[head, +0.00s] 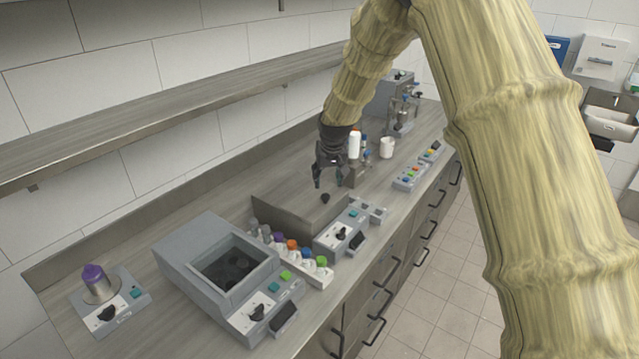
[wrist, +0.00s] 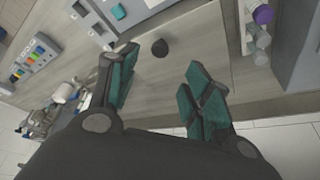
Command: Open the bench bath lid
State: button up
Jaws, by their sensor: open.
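The bench bath (head: 345,230) stands mid-bench, a grey unit with a dial and buttons on its front panel. Its flat metal lid (head: 290,215) looks closed, with a small black round knob (head: 325,198) on top. My gripper (head: 327,180) is above the lid, close to the knob, pointing down. In the wrist view my gripper (wrist: 163,72) is open and empty, its green-padded fingers spread apart. The knob (wrist: 160,47) shows beyond the fingers, roughly between them, and the lid (wrist: 185,40) lies around it. I see no contact with the knob.
A rack of colour-capped bottles (head: 300,258) stands left of the bath, next to a grey block unit (head: 215,262) with a dark well. A purple-topped device (head: 100,285) is farther left. A white bottle (head: 354,145) and mug (head: 386,147) stand behind. A shelf (head: 170,115) runs above.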

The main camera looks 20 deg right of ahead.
aim_at(325, 195)
jog(key=p+x, duration=0.1)
jog(key=x, duration=0.2)
jog(key=p+x, duration=0.2)
jog(key=x, duration=0.1)
jog(key=p+x, duration=0.1)
jog(key=x, duration=0.3)
jog(key=shift+w+r, duration=0.1)
jog(key=shift+w, duration=0.35)
jog(key=shift+s+a+r+p, duration=0.1)
jog(key=shift+s+r+p, duration=0.2)
jog(key=shift+s, duration=0.4)
jog(key=shift+s+r, duration=0.55)
jog(key=shift+s, duration=0.05)
jog(key=shift+w+f, duration=0.95)
jog(key=c, duration=0.9)
jog(key=shift+r, duration=0.1)
grip_shut()
jog(key=shift+o, duration=2.3)
grip_release()
jog(key=shift+s+r, duration=0.1)
jog(key=shift+s, duration=0.05)
jog(key=o, duration=0.4)
jog(key=shift+s+r, duration=0.25)
jog(key=shift+o, duration=0.2)
jog(key=shift+w+f, duration=0.2)
jog(key=shift+w, duration=0.05)
jog(key=v, duration=1.2)
